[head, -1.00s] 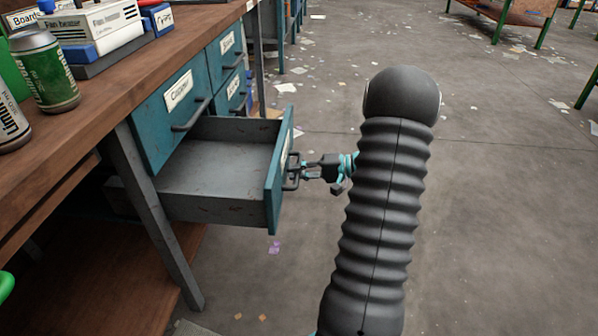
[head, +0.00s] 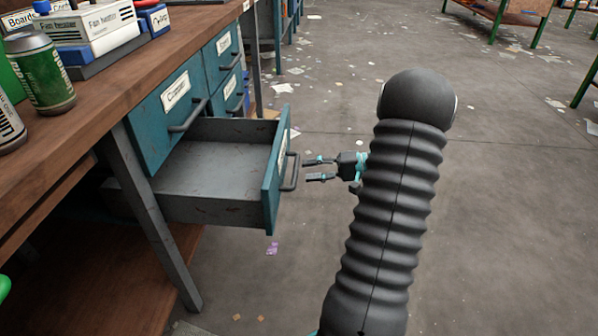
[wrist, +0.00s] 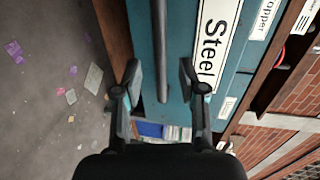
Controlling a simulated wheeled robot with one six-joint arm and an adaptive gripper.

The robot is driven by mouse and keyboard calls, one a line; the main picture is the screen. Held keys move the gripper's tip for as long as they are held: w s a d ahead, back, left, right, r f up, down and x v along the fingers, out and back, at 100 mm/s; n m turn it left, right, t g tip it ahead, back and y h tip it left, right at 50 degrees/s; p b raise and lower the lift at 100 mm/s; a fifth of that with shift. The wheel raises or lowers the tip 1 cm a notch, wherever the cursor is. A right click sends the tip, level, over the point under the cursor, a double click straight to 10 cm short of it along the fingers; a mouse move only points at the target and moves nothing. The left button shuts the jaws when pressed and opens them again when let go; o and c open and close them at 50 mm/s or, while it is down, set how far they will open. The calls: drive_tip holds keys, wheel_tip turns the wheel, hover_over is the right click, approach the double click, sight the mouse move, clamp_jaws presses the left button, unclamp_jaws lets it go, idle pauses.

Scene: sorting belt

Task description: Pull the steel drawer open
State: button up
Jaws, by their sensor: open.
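The steel drawer (head: 205,210) is pulled well out of the bench in the head view, and its grey inside looks empty. Its teal front carries a label reading "Steel" (wrist: 212,45) in the wrist view. Its dark bar handle (head: 290,172) shows in both views; in the wrist view the handle (wrist: 161,50) runs between the two fingers' lines. My gripper (head: 319,169) is open and empty, just to the right of the handle with a small gap between them. It also shows in the wrist view (wrist: 160,80), its fingers spread either side of the handle.
A closed drawer labelled Copper (head: 165,105) sits above, with more closed teal drawers (head: 228,85) beyond. The wooden bench top (head: 110,95) holds a green can (head: 40,75) and boxes (head: 90,30). The floor (head: 480,220) to the right is open, with scattered scraps.

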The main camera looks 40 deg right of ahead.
drive_tip(key=v, duration=0.7)
idle(0.5)
wheel_tip(320, 180, down, 6)
drive_tip(key=s+a+m+g+h, duration=0.1)
drive_tip(key=s+m+g, duration=0.1)
drive_tip(key=s+m, duration=0.15)
drive_tip(key=s+a+r+g+h+p, duration=0.1)
drive_tip(key=s+a+r+g+h, duration=0.15)
drive_tip(key=s+a+g, duration=0.35)
drive_tip(key=s+a+r+n+t+h+p, duration=0.1)
drive_tip(key=s+a+r+n+h+p, duration=0.1)
drive_tip(key=a+r, duration=0.5)
drive_tip(key=s+a+r+n+t+h+p, duration=0.1)
drive_tip(key=s+a+r+n+h+p, duration=0.1)
drive_tip(key=a+r+n, duration=0.3)
drive_tip(key=s+a+r+n+t+h+p, duration=0.1)
drive_tip(key=s+a+r+n+h+p, duration=0.1)
drive_tip(key=a+r, duration=0.8)
drive_tip(key=a+n+h+p, duration=0.1)
drive_tip(key=a+n+h, duration=0.1)
drive_tip(key=a, duration=0.2)
drive_tip(key=shift+s+a+r+t, duration=0.2)
drive_tip(key=shift+s+r+t, duration=0.05)
drive_tip(key=shift+r+t, duration=0.05)
